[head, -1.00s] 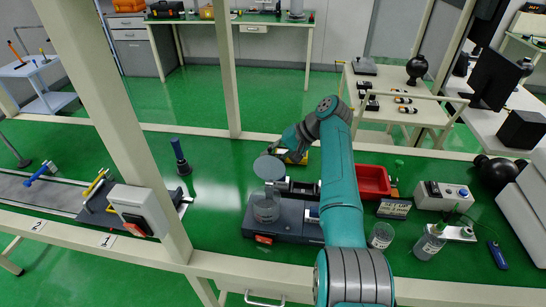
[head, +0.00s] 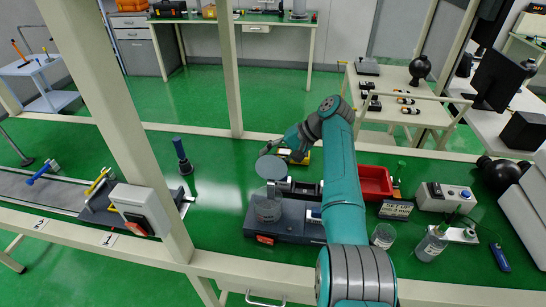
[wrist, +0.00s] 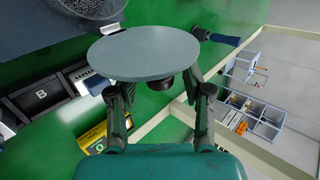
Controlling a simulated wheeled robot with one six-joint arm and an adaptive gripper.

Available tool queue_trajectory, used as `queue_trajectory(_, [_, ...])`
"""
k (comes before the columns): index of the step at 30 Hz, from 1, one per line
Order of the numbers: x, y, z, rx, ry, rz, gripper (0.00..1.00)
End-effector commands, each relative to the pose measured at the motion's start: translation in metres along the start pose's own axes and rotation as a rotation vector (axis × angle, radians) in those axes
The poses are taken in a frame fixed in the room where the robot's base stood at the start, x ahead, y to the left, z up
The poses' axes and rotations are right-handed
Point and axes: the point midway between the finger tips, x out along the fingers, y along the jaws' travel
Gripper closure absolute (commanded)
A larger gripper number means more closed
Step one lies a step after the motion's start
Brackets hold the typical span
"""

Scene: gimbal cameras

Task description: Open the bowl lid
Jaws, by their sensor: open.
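The lid is a flat grey disc (head: 270,167), raised and tilted above the bowl in the head view. In the wrist view the lid (wrist: 145,52) covers the space just beyond my fingertips, its dark knob facing my gripper. The bowl, a clear round container (head: 267,207), stands on a dark grey device; part of a round mesh-like container (wrist: 92,8) shows at the top left of the wrist view. My gripper (wrist: 158,92) is open, its fingers on either side of the knob. Whether they touch it cannot be told.
The dark grey device (head: 290,231) sits on the green bench. A red tray (head: 374,182), a glass beaker (head: 383,236) and a control box (head: 443,197) stand to the right. A blue-handled tool (head: 181,156) stands left. A cream post (head: 140,120) rises at the front left.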

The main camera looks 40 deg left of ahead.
Motion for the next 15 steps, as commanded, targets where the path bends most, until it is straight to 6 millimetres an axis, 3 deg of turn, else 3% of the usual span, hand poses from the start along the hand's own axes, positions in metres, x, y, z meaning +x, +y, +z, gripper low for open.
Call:
queue_trajectory(5, [-0.017,0.0,-0.001,0.0,0.003,-0.001,0.5])
queue_trajectory(15, [-0.084,0.0,-0.001,0.0,0.003,0.0,0.5])
